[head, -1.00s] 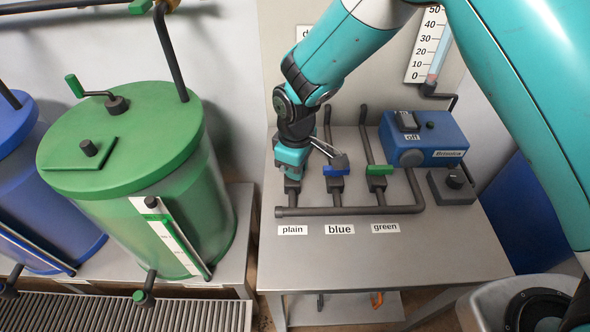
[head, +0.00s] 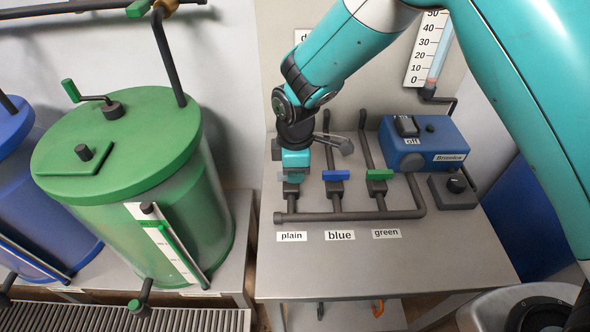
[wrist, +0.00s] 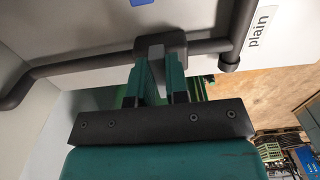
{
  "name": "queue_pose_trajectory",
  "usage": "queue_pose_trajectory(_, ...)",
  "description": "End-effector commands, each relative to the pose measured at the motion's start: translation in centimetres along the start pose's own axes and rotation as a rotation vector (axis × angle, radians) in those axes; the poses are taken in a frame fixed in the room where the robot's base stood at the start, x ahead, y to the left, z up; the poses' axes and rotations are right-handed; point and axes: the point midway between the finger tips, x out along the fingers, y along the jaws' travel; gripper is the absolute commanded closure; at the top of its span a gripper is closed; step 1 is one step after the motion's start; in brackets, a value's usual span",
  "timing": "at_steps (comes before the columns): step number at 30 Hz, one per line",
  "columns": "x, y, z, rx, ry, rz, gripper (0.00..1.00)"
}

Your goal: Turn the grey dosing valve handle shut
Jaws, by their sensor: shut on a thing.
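The grey dosing valve handle (head: 284,177) is on the leftmost of a row of valves, behind the "plain" label. In the head view, my gripper (head: 292,175) is down over it and hides most of it. In the wrist view, my gripper (wrist: 153,82) has its two teal fingers on either side of the grey handle (wrist: 155,52), shut on it. The dark valve body (wrist: 176,45) sits just beyond the fingertips. The handle seems to lie across its pipe, though its exact angle is hard to tell.
The blue handle (head: 335,175) and green handle (head: 380,174) stand close to the right, both crosswise to their pipes. A dark manifold pipe (head: 350,216) runs in front. A blue pump box (head: 425,145) stands at the back right. The table front (head: 380,265) is clear.

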Motion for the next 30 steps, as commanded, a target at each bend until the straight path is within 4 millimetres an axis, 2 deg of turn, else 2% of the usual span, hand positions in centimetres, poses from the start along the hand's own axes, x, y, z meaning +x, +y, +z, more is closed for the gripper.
queue_pose_trajectory(8, -0.2, 0.1, -0.1, -0.002, 0.003, 0.005, 1.0)
queue_pose_trajectory(9, -0.2, 0.1, -0.1, -0.002, 0.003, 0.005, 0.78)
queue_pose_trajectory(12, -0.2, 0.1, -0.1, -0.002, 0.003, 0.004, 0.6)
queue_pose_trajectory(23, -0.6, 0.1, -0.1, -0.001, 0.002, 0.003, 0.6)
queue_pose_trajectory(26, -1.9, 0.1, -0.1, -0.001, 0.004, 0.005, 0.6)
queue_pose_trajectory(30, -5.0, 0.1, -0.1, -0.001, 0.005, 0.008, 0.6)
